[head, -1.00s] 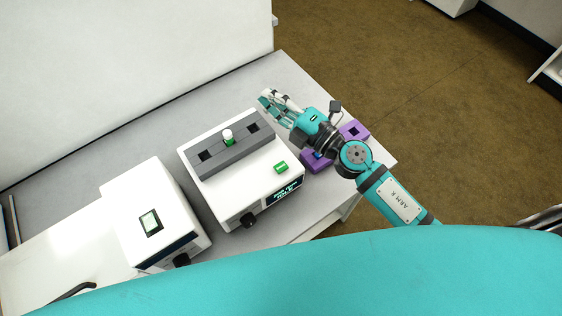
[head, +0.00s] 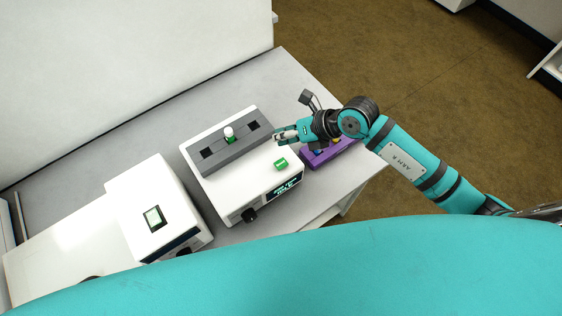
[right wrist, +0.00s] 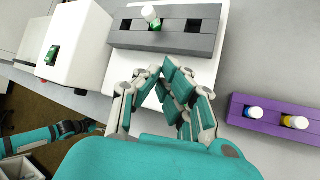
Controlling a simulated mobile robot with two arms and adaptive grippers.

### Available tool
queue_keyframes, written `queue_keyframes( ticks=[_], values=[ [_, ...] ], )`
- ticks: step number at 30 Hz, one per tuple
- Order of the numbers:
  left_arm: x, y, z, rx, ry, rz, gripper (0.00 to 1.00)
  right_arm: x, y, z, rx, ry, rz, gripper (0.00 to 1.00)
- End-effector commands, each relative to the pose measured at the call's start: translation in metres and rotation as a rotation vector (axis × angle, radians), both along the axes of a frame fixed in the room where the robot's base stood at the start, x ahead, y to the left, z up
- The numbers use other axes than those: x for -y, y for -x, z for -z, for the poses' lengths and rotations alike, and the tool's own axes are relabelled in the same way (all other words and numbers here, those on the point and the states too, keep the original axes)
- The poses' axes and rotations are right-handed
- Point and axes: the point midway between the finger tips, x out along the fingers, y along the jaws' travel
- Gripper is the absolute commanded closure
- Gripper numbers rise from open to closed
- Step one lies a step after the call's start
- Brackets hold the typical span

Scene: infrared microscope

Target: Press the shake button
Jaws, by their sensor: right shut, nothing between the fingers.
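The shaker is a white box (head: 238,188) with a dark grey rack block (head: 225,155) on top, also seen in the right wrist view (right wrist: 124,40). A white-capped tube with green (head: 229,133) stands in the block's middle slot; the slots on either side look empty. The green shake button (head: 281,163) lies on the white top near the front right; in the right wrist view I cannot make it out behind the fingers. My right gripper (head: 278,136) is shut and empty, above the box's right side, just behind the button. My left gripper is not in the head view.
A purple rack (head: 322,155) with tubes stands right of the shaker, under my right arm; two tubes show in it in the right wrist view (right wrist: 271,119). The grey table behind is clear.

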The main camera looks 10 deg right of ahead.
Motion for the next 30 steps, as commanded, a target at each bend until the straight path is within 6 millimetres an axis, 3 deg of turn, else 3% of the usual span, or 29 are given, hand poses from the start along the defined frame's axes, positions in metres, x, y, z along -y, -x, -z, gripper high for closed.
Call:
queue_keyframes(
  ticks=[18,30],
  values=[
    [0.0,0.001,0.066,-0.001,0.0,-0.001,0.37,0.0,0.0,0.077,-0.001,-0.001,0.0,1.0],
    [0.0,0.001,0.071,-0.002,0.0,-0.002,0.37,0.0,0.0,0.085,-0.001,-0.001,0.0,1.0]
  ],
)
